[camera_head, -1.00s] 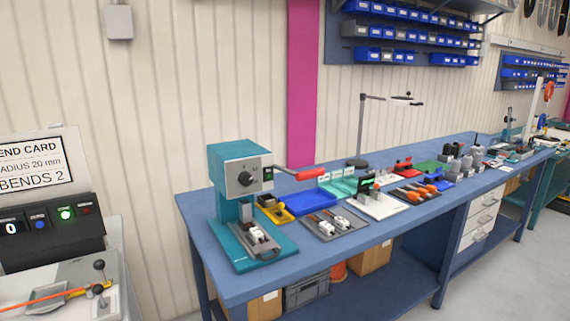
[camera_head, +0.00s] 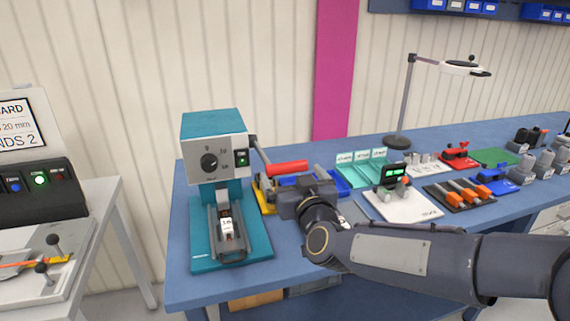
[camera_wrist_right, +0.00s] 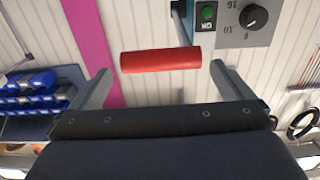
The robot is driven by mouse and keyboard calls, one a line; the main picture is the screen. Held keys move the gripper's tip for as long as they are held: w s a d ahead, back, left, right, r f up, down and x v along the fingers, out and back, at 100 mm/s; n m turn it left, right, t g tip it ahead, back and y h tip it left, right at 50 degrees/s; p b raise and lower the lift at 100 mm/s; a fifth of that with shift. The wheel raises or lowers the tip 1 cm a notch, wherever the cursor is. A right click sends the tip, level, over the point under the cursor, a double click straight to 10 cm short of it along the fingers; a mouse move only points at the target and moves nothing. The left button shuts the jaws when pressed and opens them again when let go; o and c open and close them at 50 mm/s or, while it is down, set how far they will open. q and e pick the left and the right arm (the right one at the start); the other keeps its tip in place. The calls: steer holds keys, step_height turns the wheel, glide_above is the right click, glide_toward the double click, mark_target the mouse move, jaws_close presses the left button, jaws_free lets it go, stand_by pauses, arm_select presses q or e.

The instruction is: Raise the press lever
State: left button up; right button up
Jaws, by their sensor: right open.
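The teal and grey press (camera_head: 213,160) stands at the left end of the blue bench. Its lever has a red handle (camera_head: 287,167) that sticks out to the right of the press head, roughly level. A white connector (camera_head: 227,228) sits in the press's lower fixture. My right gripper (camera_head: 290,187) is just below the red handle. In the right wrist view the red handle (camera_wrist_right: 161,61) lies ahead of the two spread fingers, across the gap between them, and the gripper is open and empty. My left gripper is not in view.
A blue tray (camera_head: 341,187) lies partly hidden behind my right gripper. A white board (camera_head: 400,207), a lamp stand (camera_head: 397,142) and several small fixtures stand to the right. A grey machine (camera_head: 50,260) is at the left.

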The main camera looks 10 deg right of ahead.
mark_target(288, 169)
steer(key=w, duration=0.5)
steer(key=shift+w+a, duration=0.2)
steer(key=shift+w, duration=0.55)
